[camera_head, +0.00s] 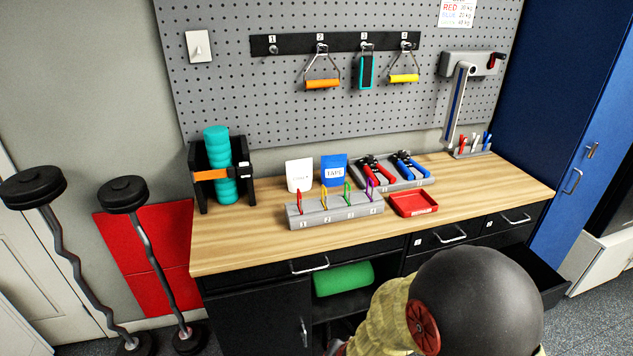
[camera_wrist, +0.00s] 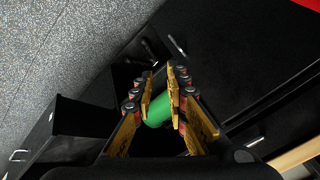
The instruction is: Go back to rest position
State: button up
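My gripper (camera_wrist: 161,76) shows in the wrist view with its two yellow-and-black fingers apart and nothing between the tips. A green foam roll (camera_wrist: 158,108) lies beyond the fingers and shows through the gap; I see no contact with it. In the head view the green roll (camera_head: 343,278) lies in the open shelf under the workbench. My arm fills the lower right of the head view and hides part of the cabinet front. The gripper's fingers cannot be made out there.
A drawer (camera_head: 540,275) stands open right of my arm; it also shows in the wrist view (camera_wrist: 75,130). The wooden bench top (camera_head: 240,240) bears a red tray (camera_head: 413,203), pliers and a clip rack (camera_head: 335,212). Curl bars (camera_head: 150,255) stand at left.

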jog(key=s+d+r+n, duration=0.1)
jog(key=s+d+r, duration=0.3)
jog(key=r, duration=0.7)
jog(key=s+d+r+n+h, duration=0.1)
jog(key=s+d+r+n, duration=0.1)
jog(key=s+d+r, duration=0.3)
jog(key=s+d+r+n, duration=0.1)
jog(key=s+d+r, duration=0.3)
jog(key=s+r, duration=0.5)
notch_tip(320, 180, up, 10)
jog(key=shift+s+d+r+n+h, duration=0.25)
jog(key=shift+d+n+h, duration=0.15)
jog(key=shift+d, duration=0.1)
